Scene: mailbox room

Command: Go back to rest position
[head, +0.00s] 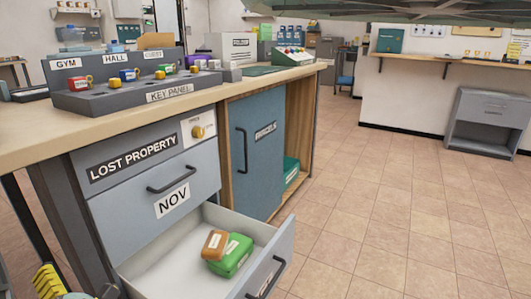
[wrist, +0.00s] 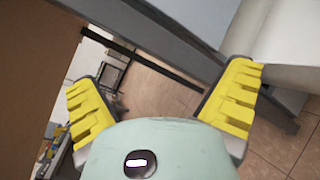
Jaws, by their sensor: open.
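My gripper (wrist: 165,105) shows in the wrist view with its two yellow ribbed fingers spread apart and nothing between them. In the head view only part of one yellow finger (head: 48,282) shows at the bottom left, beside the desk's left leg and left of the open drawer. The rest of my gripper is cut off by the frame edge there.
The lower drawer (head: 283,243) is pulled out and holds a brown item (head: 214,244) and a green item (head: 236,257). Above it is a closed drawer (head: 135,185) labelled NOV. A key panel (head: 150,97) stands on the counter (head: 40,132). The tiled floor (head: 400,220) to the right is clear.

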